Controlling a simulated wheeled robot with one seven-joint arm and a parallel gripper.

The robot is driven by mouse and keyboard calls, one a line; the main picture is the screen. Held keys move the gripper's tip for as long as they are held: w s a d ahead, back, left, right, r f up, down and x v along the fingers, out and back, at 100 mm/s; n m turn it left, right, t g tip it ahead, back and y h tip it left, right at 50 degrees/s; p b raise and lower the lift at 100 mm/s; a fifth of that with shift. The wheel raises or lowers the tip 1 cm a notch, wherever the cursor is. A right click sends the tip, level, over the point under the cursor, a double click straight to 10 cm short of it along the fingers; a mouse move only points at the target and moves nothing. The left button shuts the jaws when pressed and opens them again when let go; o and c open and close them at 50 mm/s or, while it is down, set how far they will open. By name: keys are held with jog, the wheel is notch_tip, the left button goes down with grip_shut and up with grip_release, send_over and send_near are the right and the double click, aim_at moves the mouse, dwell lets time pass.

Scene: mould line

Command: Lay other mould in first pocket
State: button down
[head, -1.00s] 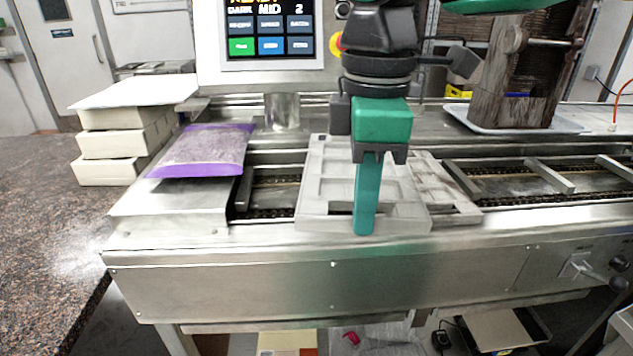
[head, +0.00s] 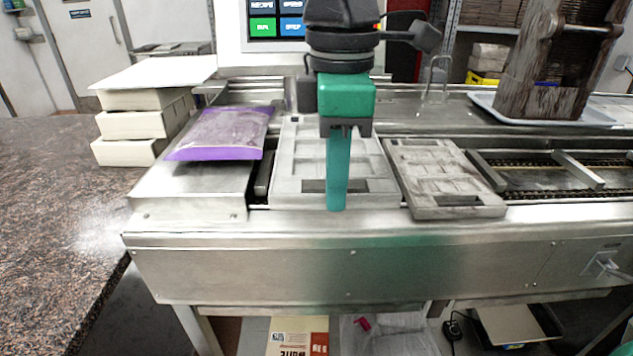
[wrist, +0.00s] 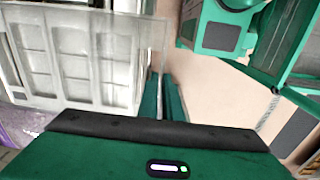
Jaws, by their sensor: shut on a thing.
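My gripper (head: 337,205) is shut on the light grey mould (head: 291,160), a flat plate with rectangular cavities. The mould is over the left end of the chain conveyor, between a dark bar (head: 264,176) and the other mould. In the wrist view the fingers (wrist: 165,105) are at one edge of the light mould (wrist: 85,50). I cannot tell whether its underside touches the conveyor. A darker, worn mould (head: 440,175) lies on the conveyor to its right, with a narrow gap between them. The conveyor under the light mould is hidden.
A purple-edged bag (head: 222,135) lies on the steel cover at left. White boxes (head: 130,125) are stacked on the granite counter (head: 60,180). Right of the dark mould, bars (head: 577,168) cross the open chain. A brown wooden piece stands on a tray (head: 488,101) at back right.

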aim_at(300, 161)
jog(key=shift+w, duration=0.15)
jog(key=shift+w+a+f, duration=0.1)
jog(key=shift+w+f, duration=0.05)
jog(key=shift+w, duration=1.15)
jog(key=shift+w+a+f, duration=0.15)
jog(key=shift+w+f, duration=0.05)
jog(key=shift+w, duration=1.1)
jog(key=shift+w+a+f, duration=0.1)
jog(key=shift+w+f, duration=0.05)
jog(key=shift+w, duration=1.15)
jog(key=shift+f, duration=0.1)
jog(key=shift+f, duration=3.8)
